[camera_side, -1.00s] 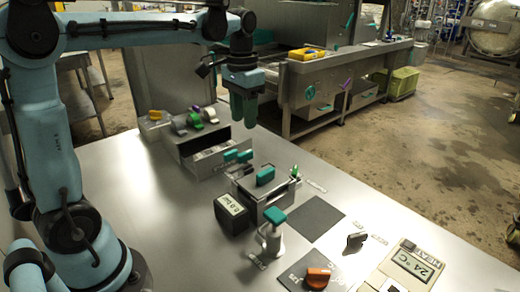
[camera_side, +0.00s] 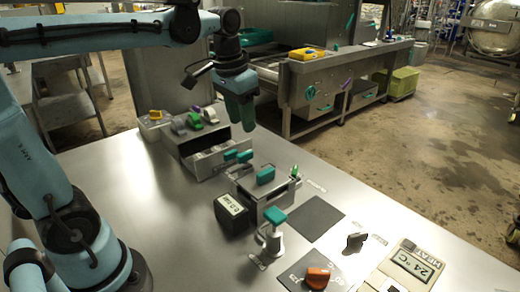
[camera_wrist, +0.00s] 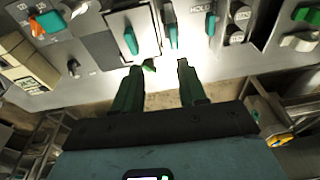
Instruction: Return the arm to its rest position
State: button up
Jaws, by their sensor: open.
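My gripper (camera_side: 241,113) hangs above the back part of the metal table (camera_side: 120,175), just behind and above the small metal vessel with teal handles (camera_side: 264,176). Its green fingers point down with nothing between them. In the wrist view the two fingers of my gripper (camera_wrist: 163,85) stand apart with a clear gap. The vessel's teal handle (camera_wrist: 131,40) shows beyond the fingertips. Nothing touches the fingers in either view.
A grey box with knobs (camera_side: 200,140) stands left of the gripper. The table's left middle is bare.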

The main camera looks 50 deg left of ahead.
jog(key=s+d+f+t, duration=0.5)
jog(key=s+f, duration=0.2)
jog(key=shift+f, duration=0.2)
